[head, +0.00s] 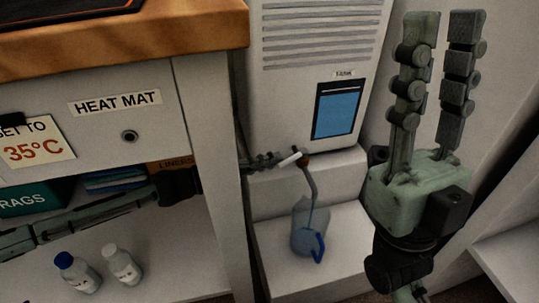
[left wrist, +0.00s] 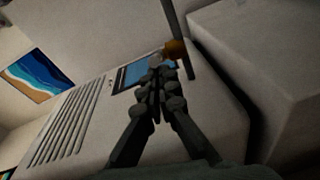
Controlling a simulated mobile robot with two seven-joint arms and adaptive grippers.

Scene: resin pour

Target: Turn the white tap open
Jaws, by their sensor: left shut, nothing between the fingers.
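The white tap handle (head: 290,159) is a short white lever, tilted, beside a brown-orange tap body (head: 303,161) on the front of the white machine (head: 318,100). A grey spout (head: 311,185) curves down from it into a clear jug with a blue handle (head: 309,235). My left gripper (head: 278,160) is shut and empty, its fingertips at the white lever; I cannot tell whether they touch. In the left wrist view the shut fingertips (left wrist: 158,68) are just beside the orange tap body (left wrist: 175,48). My right gripper (head: 443,22) is raised at the right, open and empty.
The heat-mat bench (head: 118,46) and its leg (head: 212,180) stand left of the tap, and my left arm passes behind the leg. Two white bottles (head: 122,265) stand on the lower shelf. The jug stands on a white step (head: 275,255).

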